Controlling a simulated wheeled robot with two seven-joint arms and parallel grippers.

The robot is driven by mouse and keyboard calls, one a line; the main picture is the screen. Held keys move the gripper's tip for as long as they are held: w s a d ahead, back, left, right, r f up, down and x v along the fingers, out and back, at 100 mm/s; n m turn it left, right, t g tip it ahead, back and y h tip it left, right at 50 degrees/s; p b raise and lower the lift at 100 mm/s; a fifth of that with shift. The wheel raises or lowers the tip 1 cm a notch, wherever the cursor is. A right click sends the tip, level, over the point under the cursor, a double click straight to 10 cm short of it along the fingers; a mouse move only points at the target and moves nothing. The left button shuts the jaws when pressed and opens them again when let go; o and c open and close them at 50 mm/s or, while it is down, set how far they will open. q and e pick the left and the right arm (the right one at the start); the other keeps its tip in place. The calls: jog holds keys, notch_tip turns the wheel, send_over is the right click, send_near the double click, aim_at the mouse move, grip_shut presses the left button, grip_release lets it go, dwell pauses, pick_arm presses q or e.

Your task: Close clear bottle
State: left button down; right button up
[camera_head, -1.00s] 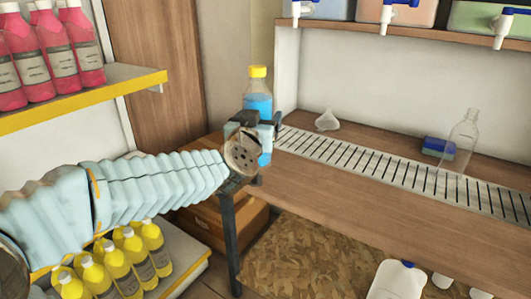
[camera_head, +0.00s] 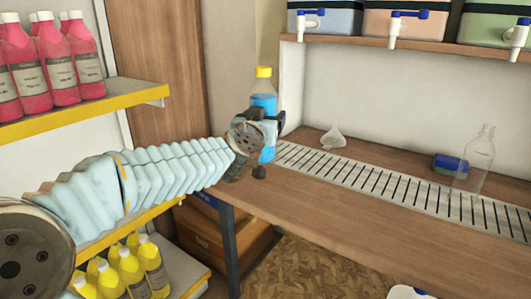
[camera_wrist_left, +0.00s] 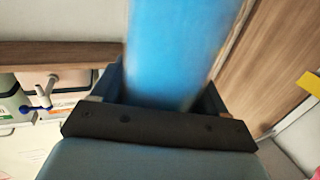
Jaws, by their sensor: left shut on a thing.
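A clear bottle of blue liquid (camera_head: 262,101) with a yellow cap (camera_head: 263,72) on its top stands upright at the left end of the counter. My left gripper (camera_head: 264,122) is shut around its body. Whether its base touches the counter is unclear. In the left wrist view the blue bottle (camera_wrist_left: 170,50) fills the space between the fingers, blurred, and its cap is out of view. An empty clear bottle (camera_head: 478,160), with no cap visible, stands upright on the right part of the counter. My right gripper is not in view.
The wooden counter (camera_head: 330,205) has a slotted drain strip (camera_head: 365,180). A small funnel (camera_head: 333,138) and a blue sponge (camera_head: 450,164) lie at the back. Pink bottles (camera_head: 55,65) and yellow bottles (camera_head: 130,268) fill the left shelves.

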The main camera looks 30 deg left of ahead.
pick_arm(q)
jog(key=w+a+f+b, duration=0.2)
jog(key=w+a+f, duration=0.1)
jog(key=w+f, duration=0.2)
jog(key=shift+f, duration=0.25)
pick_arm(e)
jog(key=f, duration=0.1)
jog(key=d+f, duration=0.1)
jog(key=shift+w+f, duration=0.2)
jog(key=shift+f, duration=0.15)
pick_arm(q)
jog(key=shift+w+d, duration=0.1)
jog(key=f, duration=0.1)
jog(key=f+b, duration=0.1)
jog(key=f, duration=0.2)
jog(key=shift+w+a+b, duration=0.2)
jog(key=shift+w+b, duration=0.15)
jog(key=shift+b, duration=0.05)
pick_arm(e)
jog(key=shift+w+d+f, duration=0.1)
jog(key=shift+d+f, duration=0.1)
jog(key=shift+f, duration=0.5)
pick_arm(q)
jog(key=shift+f, duration=0.15)
grip_release()
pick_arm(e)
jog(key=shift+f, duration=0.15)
